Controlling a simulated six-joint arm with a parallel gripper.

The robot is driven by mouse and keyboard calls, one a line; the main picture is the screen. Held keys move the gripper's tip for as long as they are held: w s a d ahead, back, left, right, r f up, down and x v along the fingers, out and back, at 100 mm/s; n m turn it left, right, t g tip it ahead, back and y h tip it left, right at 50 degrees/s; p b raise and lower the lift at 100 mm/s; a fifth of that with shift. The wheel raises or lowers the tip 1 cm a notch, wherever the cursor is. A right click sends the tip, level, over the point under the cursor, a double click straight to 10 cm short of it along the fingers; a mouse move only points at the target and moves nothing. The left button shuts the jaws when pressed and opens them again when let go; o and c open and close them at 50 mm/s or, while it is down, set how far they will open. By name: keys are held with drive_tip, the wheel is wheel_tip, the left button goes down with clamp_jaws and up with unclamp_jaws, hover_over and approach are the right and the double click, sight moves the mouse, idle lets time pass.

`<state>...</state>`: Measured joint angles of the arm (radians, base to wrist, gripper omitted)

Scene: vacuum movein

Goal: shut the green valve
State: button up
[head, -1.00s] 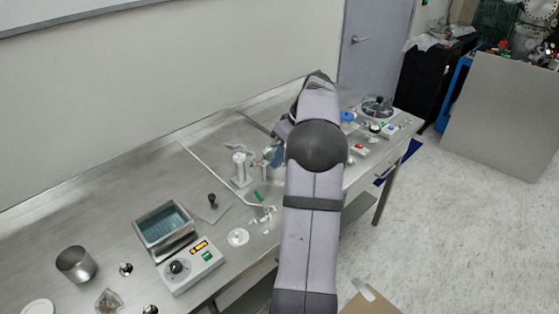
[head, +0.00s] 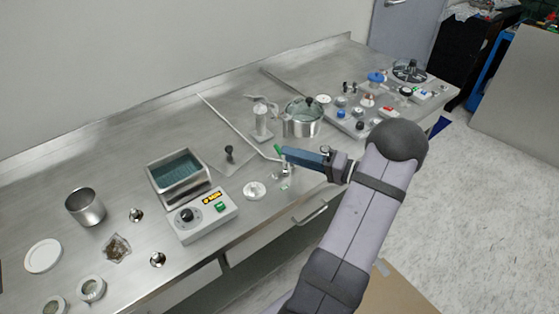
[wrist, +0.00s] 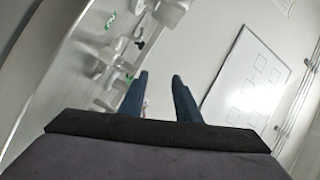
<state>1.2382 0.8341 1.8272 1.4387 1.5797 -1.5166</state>
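The green valve handle (head: 279,151) shows in the head view at the end of a thin metal tube on the steel bench. My gripper (head: 285,153) is beside it on the right, with its blue fingers level and pointing left toward the handle. In the head view the fingertips overlap the valve body, so I cannot tell whether they touch it. In the wrist view my two fingers (wrist: 159,78) are apart with nothing clearly between them.
A glass-lidded pot (head: 302,122) stands behind the gripper. A white disc (head: 254,190) and a hotplate controller (head: 203,215) lie to the front left. A panel with knobs (head: 350,122) is to the right. A blue-filled bath (head: 178,173) stands left.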

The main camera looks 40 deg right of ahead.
sight(279, 150)
drive_tip(key=shift+s+d+f+m+t+h+b, duration=0.35)
drive_tip(key=shift+s+d+f+m+t+h, duration=0.2)
drive_tip(key=shift+d+f+m+t+h, duration=0.4)
drive_tip(key=w+r+h+p, duration=0.1)
drive_tip(key=h+p, duration=0.1)
drive_tip(key=p, duration=0.2)
drive_tip(key=shift+w+r+m, duration=0.2)
drive_tip(key=shift+m, duration=0.15)
drive_tip(key=f+g+h+p, duration=0.1)
drive_tip(key=p, duration=0.1)
drive_tip(key=shift+w+p, duration=0.35)
drive_tip(key=shift+p, duration=0.05)
drive_tip(key=shift+a+f+g+h+p, duration=0.2)
drive_tip(key=shift+f+g+h+p, duration=0.25)
drive_tip(key=shift+f+h+p, duration=0.35)
drive_tip(key=shift+p+x, duration=1.4)
drive_tip(key=shift+x, duration=2.35)
drive_tip(key=shift+f, duration=0.1)
clamp_jaws()
